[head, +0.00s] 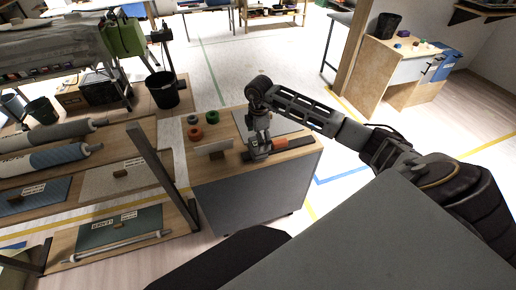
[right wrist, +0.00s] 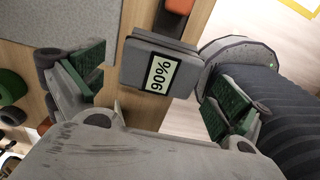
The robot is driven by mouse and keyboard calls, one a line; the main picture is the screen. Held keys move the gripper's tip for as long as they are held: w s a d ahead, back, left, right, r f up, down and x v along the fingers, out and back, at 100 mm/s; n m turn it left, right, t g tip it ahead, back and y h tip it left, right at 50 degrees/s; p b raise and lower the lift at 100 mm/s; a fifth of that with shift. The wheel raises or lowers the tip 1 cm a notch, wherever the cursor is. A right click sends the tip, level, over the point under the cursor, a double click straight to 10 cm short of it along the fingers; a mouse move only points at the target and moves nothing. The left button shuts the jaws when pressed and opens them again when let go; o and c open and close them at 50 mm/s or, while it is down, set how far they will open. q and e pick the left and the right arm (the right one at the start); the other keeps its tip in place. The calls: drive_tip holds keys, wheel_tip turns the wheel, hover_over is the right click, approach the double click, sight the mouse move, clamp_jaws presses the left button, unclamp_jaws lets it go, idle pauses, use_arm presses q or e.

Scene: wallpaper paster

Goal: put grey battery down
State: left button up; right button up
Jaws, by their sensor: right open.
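The grey battery (right wrist: 150,65), with a white "90%" label, sits on the wooden top of a low cabinet (head: 228,170) in the head view. In the right wrist view it lies between the spread, green-padded fingers of my right gripper (right wrist: 158,88), with gaps visible on both sides. In the head view my right gripper (head: 260,138) points down just over the battery (head: 257,153). Whether the battery's underside fully touches the top is hidden. My left gripper is not in view.
An orange-ended dark tool (head: 272,142) lies close beside the battery. A shelf rack with wallpaper rolls (head: 50,160) is farther left.

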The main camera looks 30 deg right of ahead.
drive_tip(key=shift+a+f, duration=0.15)
drive_tip(key=shift+f, duration=0.6)
wheel_tip(320, 180, down, 2)
drive_tip(key=shift+f, duration=0.65)
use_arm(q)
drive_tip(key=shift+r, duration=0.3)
use_arm(e)
drive_tip(key=shift+f, duration=0.1)
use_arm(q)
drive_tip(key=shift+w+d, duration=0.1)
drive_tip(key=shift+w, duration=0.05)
use_arm(e)
drive_tip(key=c, duration=1.3)
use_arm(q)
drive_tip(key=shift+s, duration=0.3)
